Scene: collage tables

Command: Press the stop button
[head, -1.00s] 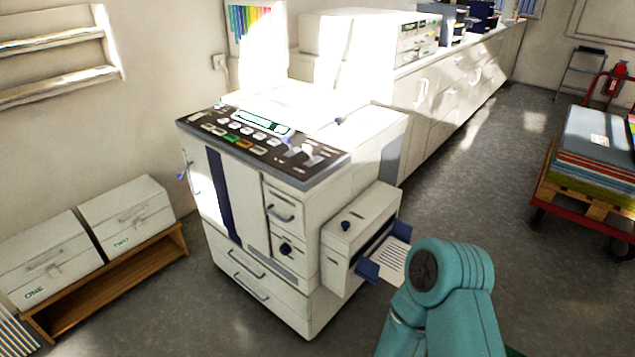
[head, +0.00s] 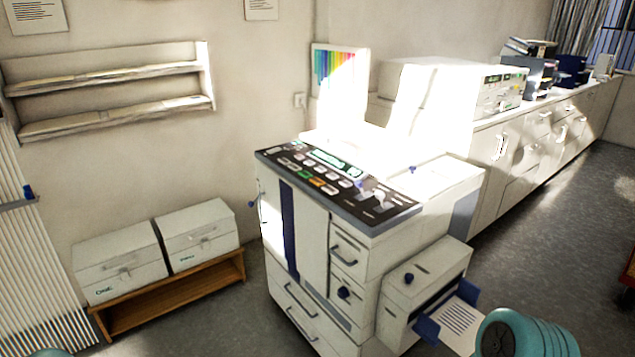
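The control panel (head: 335,183) is a dark sloping strip along the top front of a white copier-like machine (head: 310,235). It carries a lit green display (head: 333,163) and several small buttons. In the lower row are an orange button (head: 317,182) and a green button (head: 330,189). The labels are too small to read, so I cannot tell which one is the stop button. A teal part of my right arm shows at the bottom right, and a sliver of teal at the bottom left. Neither gripper is in view.
A side tray (head: 458,322) with a printed sheet sticks out at the machine's right. Boxes marked ONE (head: 118,264) and TWO (head: 200,235) sit on a low wooden bench (head: 165,295) at left. White counters (head: 530,150) run along the right. Floor shows between bench and machine.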

